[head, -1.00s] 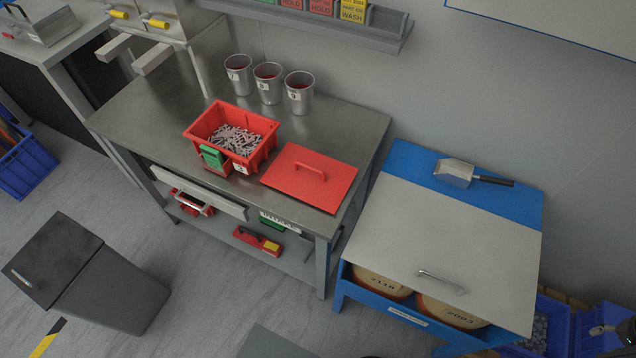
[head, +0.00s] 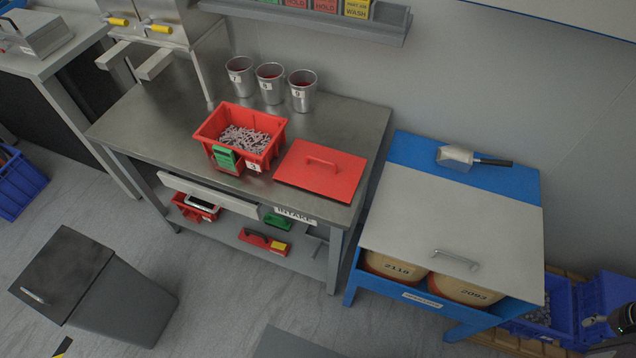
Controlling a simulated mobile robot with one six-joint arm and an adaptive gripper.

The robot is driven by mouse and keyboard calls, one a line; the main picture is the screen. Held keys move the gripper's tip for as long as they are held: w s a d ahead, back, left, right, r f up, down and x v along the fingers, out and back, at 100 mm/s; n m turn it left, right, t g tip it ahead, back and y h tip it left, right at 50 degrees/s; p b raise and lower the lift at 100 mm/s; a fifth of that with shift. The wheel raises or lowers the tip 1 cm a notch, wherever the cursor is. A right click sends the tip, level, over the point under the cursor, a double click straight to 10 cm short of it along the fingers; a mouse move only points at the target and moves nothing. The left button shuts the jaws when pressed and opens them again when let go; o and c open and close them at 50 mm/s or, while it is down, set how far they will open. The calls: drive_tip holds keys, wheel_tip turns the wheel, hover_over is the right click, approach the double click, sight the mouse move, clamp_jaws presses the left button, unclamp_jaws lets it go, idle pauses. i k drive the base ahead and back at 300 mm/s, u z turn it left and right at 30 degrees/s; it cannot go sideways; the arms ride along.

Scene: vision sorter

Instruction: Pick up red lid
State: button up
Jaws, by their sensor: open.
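The red lid (head: 320,171) is a flat rectangular plate with a raised bar handle. It lies flat on the grey metal workbench (head: 150,130), near its front right corner. It is right next to the red bin (head: 203,130), which stands open and holds many small grey parts. My gripper (head: 598,324) shows only in part at the lower right edge of the head view. It is open, far to the right of the lid and apart from it. No object shows between its fingers.
Several-numbered metal cups (head: 271,84) stand behind the bin. A blue bench (head: 410,151) with a grey cover, a handle and a metal scoop (head: 456,158) stands to the right. A wall shelf (head: 310,22) is above. A grey waste bin (head: 125,300) stands front left.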

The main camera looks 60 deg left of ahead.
sight(336, 174)
drive_tip(key=k, duration=2)
drive_tip(key=u, duration=1.35)
drive_tip(key=i, duration=1.05)
drive_tip(key=z, duration=0.05)
